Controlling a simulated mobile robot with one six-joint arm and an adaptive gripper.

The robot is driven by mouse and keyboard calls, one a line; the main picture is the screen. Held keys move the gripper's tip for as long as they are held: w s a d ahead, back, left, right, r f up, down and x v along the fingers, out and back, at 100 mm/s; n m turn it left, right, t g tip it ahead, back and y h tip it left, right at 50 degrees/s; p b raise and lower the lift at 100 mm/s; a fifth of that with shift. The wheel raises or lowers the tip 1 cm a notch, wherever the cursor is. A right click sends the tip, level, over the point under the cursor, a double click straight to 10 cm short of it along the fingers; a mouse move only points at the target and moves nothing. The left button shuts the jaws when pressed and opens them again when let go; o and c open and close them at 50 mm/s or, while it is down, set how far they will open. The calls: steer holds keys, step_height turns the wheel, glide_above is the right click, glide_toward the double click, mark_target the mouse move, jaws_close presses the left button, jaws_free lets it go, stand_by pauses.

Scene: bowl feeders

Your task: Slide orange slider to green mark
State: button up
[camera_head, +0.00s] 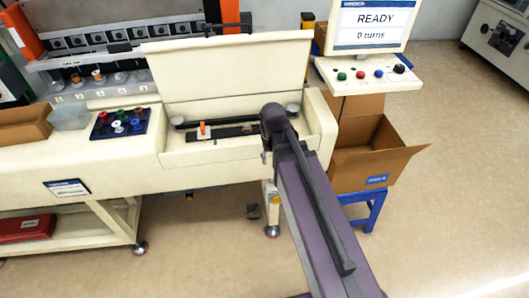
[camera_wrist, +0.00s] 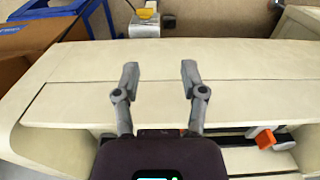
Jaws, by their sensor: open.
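The orange slider (camera_head: 203,130) sits on a dark rail (camera_head: 232,131) inside the open recess of the cream machine, toward the left part of the rail. The slider also shows in the wrist view (camera_wrist: 265,139) at the lower right, to the right of my fingers. In the head view my arm reaches the recess's right end and hides the fingers.
A raised cream lid (camera_head: 238,72) stands behind the recess. A dark tray of colored spools (camera_head: 120,124) lies to the left. An open cardboard box (camera_head: 370,152) and a control panel (camera_head: 367,76) with a screen reading READY, 0 turns, stand to the right.

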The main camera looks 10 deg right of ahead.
steer(key=shift+s+d+f, duration=0.2)
steer(key=shift+s+d, duration=0.1)
steer(key=shift+s, duration=0.15)
steer(key=shift+s+d+f, duration=0.2)
steer(key=shift+s+d, duration=0.05)
steer(key=shift+s, duration=0.2)
steer(key=shift+s+d, duration=0.3)
steer(key=shift+s, duration=0.25)
steer(key=shift+s+d, duration=0.25)
steer(key=shift+s, duration=0.25)
steer(key=shift+s, duration=0.1)
